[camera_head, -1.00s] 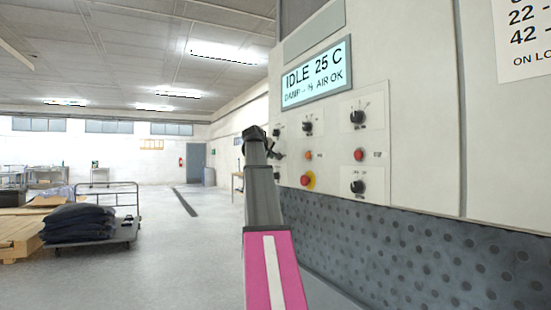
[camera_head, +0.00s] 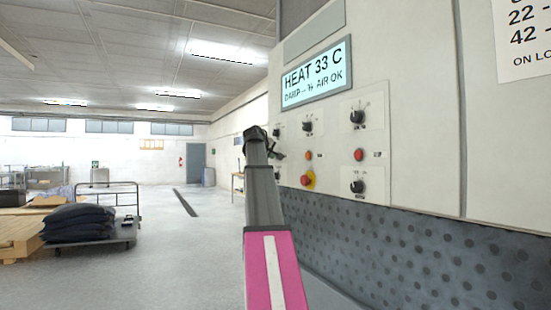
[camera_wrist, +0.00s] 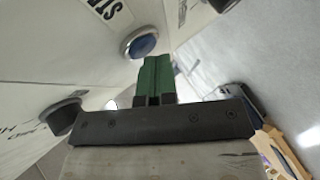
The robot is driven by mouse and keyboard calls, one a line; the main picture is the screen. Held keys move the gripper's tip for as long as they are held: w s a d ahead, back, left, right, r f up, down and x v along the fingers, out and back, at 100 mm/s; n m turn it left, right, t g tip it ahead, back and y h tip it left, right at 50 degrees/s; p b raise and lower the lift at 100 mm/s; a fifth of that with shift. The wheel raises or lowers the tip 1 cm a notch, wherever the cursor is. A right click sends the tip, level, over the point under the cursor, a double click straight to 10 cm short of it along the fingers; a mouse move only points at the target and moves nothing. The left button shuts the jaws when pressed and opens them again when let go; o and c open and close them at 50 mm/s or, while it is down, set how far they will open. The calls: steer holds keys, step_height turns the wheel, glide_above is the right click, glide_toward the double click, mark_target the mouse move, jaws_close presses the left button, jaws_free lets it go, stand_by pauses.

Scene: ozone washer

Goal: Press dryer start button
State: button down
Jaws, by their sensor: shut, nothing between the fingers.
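The dryer's control panel (camera_head: 330,140) stands at the right in the head view, with a lit display (camera_head: 316,74) reading "HEAT 33 C". In the wrist view, a round blue button (camera_wrist: 143,46) in a pale ring sits beside partly cut-off lettering that begins "ST". My gripper (camera_wrist: 157,65) has its green fingers shut and empty. The fingertips are close beside the blue button in the picture; I cannot tell whether they touch it. In the head view my arm hides part of the panel's left side, and the blue button and fingers cannot be made out there.
The panel also carries dark knobs (camera_head: 357,116), an orange button (camera_head: 308,155), a red button (camera_head: 358,154) and a red emergency stop (camera_head: 307,180). A dark knob (camera_wrist: 61,116) is left of my gripper. A cart with dark sacks (camera_head: 85,222) stands left; open floor lies between.

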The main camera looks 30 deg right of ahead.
steer(key=shift+a, duration=0.8)
steer(key=shift+a, duration=0.1)
steer(key=shift+w+a, duration=0.15)
steer(key=shift+a, duration=2.25)
steer(key=a+f+g+y, duration=0.15)
steer(key=a+f, duration=0.35)
steer(key=f, duration=0.9)
steer(key=a+f+y, duration=0.2)
steer(key=a+f, duration=0.3)
steer(key=f, duration=1)
steer(key=a+f+g+y, duration=0.15)
steer(key=a+f, duration=0.45)
steer(key=f, duration=0.8)
steer(key=s+a+f+m+g+y, duration=0.1)
steer(key=s+a+f, duration=0.4)
steer(key=s+f, duration=0.3)
steer(key=s+a+f+m+g+y, duration=0.1)
steer(key=s+a+f, duration=0.5)
steer(key=f, duration=0.8)
steer(key=s+a+f+m+g+y, duration=0.1)
steer(key=s+a+f+g+y, duration=0.1)
steer(key=s+a+f, duration=0.4)
steer(key=s+f+y, duration=0.1)
steer(key=s+f, duration=0.4)
steer(key=s, duration=0.1)
steer(key=shift+s+a+f+m+g, duration=0.15)
steer(key=shift+a+f+m+g, duration=0.15)
steer(key=shift+f+g, duration=0.1)
